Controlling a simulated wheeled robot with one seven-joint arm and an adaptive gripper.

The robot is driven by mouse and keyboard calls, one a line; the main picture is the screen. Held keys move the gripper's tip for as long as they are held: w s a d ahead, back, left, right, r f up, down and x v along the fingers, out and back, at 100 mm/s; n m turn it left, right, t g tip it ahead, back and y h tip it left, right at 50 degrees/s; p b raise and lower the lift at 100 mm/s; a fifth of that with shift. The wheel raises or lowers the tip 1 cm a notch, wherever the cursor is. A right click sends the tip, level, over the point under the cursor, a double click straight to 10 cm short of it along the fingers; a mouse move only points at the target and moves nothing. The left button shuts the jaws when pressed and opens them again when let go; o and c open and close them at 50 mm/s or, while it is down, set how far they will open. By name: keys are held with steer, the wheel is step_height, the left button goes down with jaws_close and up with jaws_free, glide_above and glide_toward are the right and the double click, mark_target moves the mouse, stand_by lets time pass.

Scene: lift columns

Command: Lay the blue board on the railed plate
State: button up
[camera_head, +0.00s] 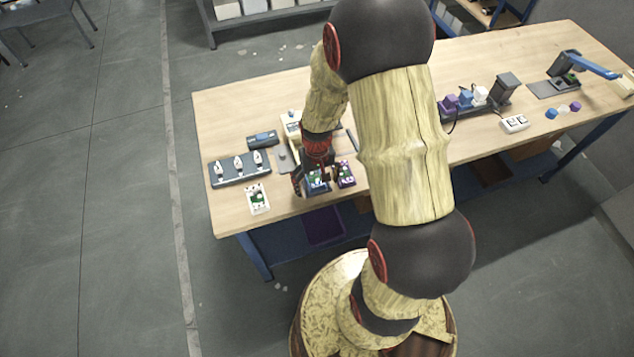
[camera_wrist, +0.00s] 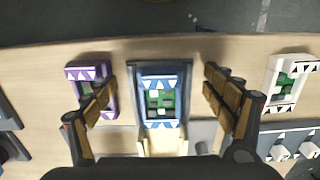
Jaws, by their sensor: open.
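The blue board (camera_wrist: 161,98), with white triangles and a green middle, lies in the centre of the wrist view. In the head view the blue board (camera_head: 318,184) is partly hidden by my gripper. It appears to lie on the dark railed plate (camera_wrist: 134,82), whose raised edges show along its left and right sides. I cannot tell whether it is fully seated. My gripper (camera_wrist: 159,79) is open, one finger on each side of the board and apart from it. In the head view my gripper (camera_head: 316,177) is over the board near the table's front edge.
In the wrist view a purple board (camera_wrist: 92,88) lies left and a white board (camera_wrist: 289,84) right. A cream part (camera_wrist: 161,144) adjoins the plate. A dark block with pale levers (camera_head: 240,169) and a small display unit (camera_head: 262,139) stand nearby.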

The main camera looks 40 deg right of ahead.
steer(key=shift+r+p, duration=2.25)
steer(key=shift+r, duration=0.8)
steer(key=shift+s, duration=0.1)
steer(key=s+a+r+n+t+b, duration=0.1)
steer(key=s+a+r+b, duration=0.3)
steer(key=r, duration=0.8)
steer(key=s+a+r+n+t+b, duration=0.2)
steer(key=s+a+r+t+b, duration=0.2)
steer(key=s+a+r, duration=0.4)
step_height(320, 180, up, 5)
steer(key=shift+f+t, duration=0.1)
steer(key=shift+t, duration=0.2)
